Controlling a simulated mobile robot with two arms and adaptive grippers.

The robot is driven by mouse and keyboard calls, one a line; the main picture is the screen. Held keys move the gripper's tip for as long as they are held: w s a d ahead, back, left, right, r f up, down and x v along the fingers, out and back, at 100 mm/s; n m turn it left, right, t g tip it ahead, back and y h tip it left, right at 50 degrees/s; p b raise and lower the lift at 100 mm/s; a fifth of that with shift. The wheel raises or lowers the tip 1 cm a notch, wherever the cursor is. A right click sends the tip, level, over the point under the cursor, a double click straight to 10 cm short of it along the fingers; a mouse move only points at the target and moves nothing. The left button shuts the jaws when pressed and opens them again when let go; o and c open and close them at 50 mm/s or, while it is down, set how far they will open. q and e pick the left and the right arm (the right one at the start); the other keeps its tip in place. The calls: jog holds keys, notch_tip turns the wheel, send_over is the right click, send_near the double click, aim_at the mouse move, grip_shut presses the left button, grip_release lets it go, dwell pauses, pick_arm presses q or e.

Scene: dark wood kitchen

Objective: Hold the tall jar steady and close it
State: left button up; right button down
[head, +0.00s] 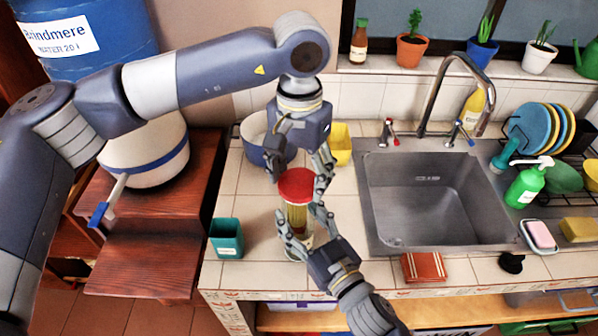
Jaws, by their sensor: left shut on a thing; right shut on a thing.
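The tall jar (296,217) stands upright on the tiled counter, left of the sink. It is clear, with yellowish-green contents. A red lid (296,184) is at its top; I cannot tell whether it is seated or only resting there. My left gripper (300,182) comes down from above and is shut on the red lid, with fingers at its sides. My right gripper (299,231) reaches up from the front and is shut on the jar's body, lower down. The fingers hide parts of the jar and lid.
A teal container (226,238) stands left of the jar. A blue-and-white pot (254,138) and a yellow container (341,144) are behind. Bare counter lies between jar and sink.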

pick_arm(q)
jog(key=m, duration=0.4)
jog(key=shift+m, duration=0.4)
jog(key=o, duration=0.8)
jog(key=shift+r, duration=0.1)
notch_tip(320, 180, up, 12)
jog(key=shift+f, duration=0.1)
pick_arm(e)
jog(key=c, duration=0.5)
grip_release()
